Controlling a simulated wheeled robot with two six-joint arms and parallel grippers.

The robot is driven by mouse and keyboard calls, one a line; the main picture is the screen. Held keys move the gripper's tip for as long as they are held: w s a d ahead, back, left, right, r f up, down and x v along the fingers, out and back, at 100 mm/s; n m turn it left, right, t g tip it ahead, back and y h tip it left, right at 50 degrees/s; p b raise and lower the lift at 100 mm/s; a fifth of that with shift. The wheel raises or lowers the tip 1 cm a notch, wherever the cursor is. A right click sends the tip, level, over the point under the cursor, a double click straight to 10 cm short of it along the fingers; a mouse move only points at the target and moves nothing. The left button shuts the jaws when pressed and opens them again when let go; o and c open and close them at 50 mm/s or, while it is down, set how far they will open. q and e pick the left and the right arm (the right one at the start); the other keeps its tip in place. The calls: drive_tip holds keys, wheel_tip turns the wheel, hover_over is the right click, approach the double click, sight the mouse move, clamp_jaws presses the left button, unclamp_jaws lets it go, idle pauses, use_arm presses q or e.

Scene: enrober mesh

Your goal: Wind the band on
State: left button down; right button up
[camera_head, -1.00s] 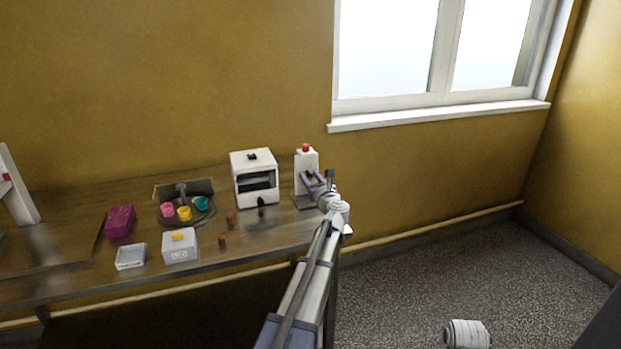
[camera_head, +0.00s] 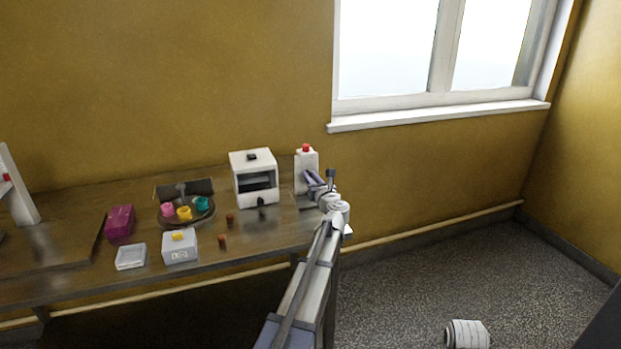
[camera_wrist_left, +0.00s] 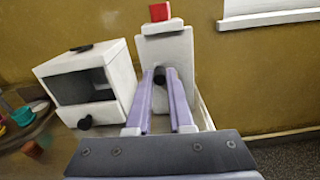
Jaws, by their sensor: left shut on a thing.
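A white upright block with a red button on top (camera_head: 306,160) stands at the right end of the table, and it also shows in the left wrist view (camera_wrist_left: 168,48). A dark knob (camera_wrist_left: 160,76) is on its front face. My left gripper (camera_head: 312,179) reaches the block from the front right. In the left wrist view its purple fingers (camera_wrist_left: 161,82) have their tips on either side of the knob, shut on it. The fingers hide part of the block's lower front. No band can be made out. My right gripper is not in view.
A white box with a dark opening (camera_head: 255,180) stands left of the block. Farther left are a round tray (camera_head: 188,222) with coloured cups, a white box with a yellow top (camera_head: 180,248), a pale dish (camera_head: 130,257), a magenta box (camera_head: 120,222) and two small brown pieces.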

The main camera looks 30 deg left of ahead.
use_arm(q)
drive_tip(key=w+m, duration=0.1)
drive_tip(key=m, duration=0.4)
drive_tip(key=d+f+m+b, duration=0.1)
drive_tip(key=m, duration=0.5)
drive_tip(key=w+d+m, duration=0.1)
drive_tip(key=m, duration=0.5)
drive_tip(key=shift+w+d+f, duration=0.15)
drive_tip(key=shift+w+f, duration=0.1)
drive_tip(key=shift+w, duration=0.1)
drive_tip(key=m+b, duration=0.1)
drive_tip(key=m, duration=0.2)
drive_tip(key=f+m, duration=0.1)
drive_tip(key=m, duration=0.2)
drive_tip(key=shift+w+d+f+b, duration=0.1)
drive_tip(key=shift+b, duration=0.25)
drive_tip(key=shift+m, duration=0.3)
drive_tip(key=c, duration=0.8)
unclamp_jaws()
drive_tip(key=shift+v, duration=3.9)
